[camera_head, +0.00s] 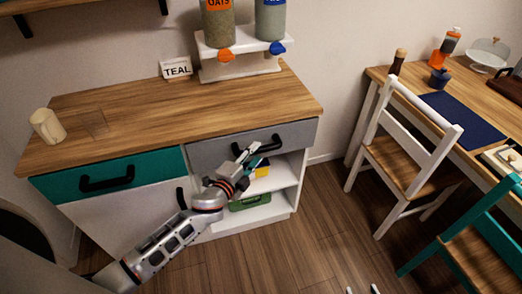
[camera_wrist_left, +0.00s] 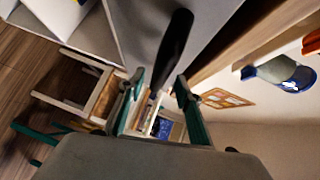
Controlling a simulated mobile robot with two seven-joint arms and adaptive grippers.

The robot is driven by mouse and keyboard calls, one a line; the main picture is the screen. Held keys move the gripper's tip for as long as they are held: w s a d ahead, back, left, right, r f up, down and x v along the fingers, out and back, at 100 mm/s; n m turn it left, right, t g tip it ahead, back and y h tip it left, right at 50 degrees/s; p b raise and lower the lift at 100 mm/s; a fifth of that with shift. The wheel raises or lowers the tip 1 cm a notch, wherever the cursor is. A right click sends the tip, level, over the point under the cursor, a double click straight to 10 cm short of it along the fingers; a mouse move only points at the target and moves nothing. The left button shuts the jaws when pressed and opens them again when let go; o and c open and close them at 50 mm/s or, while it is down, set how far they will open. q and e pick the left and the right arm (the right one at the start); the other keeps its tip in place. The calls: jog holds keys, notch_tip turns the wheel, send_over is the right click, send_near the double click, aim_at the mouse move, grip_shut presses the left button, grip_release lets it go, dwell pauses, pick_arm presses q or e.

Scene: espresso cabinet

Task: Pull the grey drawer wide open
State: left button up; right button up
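The grey drawer (camera_head: 215,152) is at the upper right of the cabinet and looks closed, its front under the wooden top. Its black bar handle (camera_head: 270,145) crosses the front; in the left wrist view the handle (camera_wrist_left: 174,48) is large and runs between the fingers. My left gripper (camera_head: 253,156) is at the handle's left part, in front of the drawer. In the wrist view its two teal fingers (camera_wrist_left: 160,105) stand apart on either side of the handle, with gaps visible. Two pale tips of my right gripper (camera_head: 362,290) show at the bottom edge, apart and empty.
A teal drawer (camera_head: 135,172) is left of the grey one. Open shelves (camera_head: 283,175) below hold a yellow and a green item. A white chair (camera_head: 415,165) stands right; floor between is clear.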

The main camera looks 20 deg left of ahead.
pick_arm(q)
jog(key=shift+x, duration=1.8)
grip_shut()
jog(key=shift+d, duration=0.1)
